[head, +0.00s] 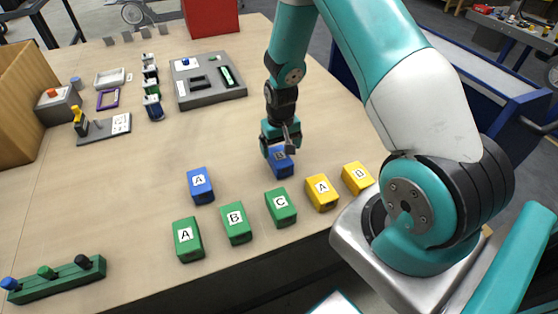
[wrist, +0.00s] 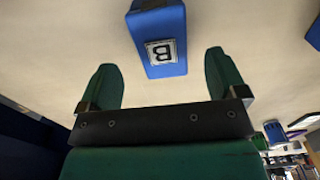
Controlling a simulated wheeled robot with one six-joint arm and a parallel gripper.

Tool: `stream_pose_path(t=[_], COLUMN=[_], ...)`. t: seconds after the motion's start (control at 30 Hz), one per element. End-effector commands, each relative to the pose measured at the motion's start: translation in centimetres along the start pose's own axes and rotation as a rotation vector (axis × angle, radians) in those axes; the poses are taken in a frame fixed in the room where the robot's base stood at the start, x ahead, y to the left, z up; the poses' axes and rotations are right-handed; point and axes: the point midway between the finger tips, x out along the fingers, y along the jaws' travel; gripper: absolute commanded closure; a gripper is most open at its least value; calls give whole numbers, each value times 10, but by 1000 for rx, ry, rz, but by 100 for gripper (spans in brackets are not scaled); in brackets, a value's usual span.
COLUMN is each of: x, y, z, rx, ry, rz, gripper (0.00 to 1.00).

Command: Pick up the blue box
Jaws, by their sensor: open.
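Two blue boxes stand on the table. The blue box labelled A (head: 200,186) is left of my arm and nothing touches it. The other blue box (head: 281,166) is right under my gripper (head: 279,146) in the head view, partly covered by it. In the wrist view this blue box (wrist: 158,38) shows a label B, and it lies ahead of and between the two green fingers of my gripper (wrist: 163,80). The fingers are spread apart with nothing between their tips. Whether they overlap the box's sides in height is hard to tell.
Green boxes A (head: 188,240), B (head: 236,224) and C (head: 281,208) and yellow boxes A (head: 322,193) and B (head: 358,178) stand in a row near the front edge. A grey panel (head: 210,90) lies farther back. The table between is clear.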

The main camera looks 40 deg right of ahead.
Motion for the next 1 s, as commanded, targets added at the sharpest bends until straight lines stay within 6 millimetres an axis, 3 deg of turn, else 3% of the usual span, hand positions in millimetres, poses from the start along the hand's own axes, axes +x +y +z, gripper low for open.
stream_pose_path(t=[0.4, 0.67, 1.0], x=[48, 52, 51], y=[-2, -2, -2], z=[-4, -5, -5], rx=[0, 0, 0], ry=[-3, 0, -1], rz=[0, 0, 0], gripper=[10, 10, 85])
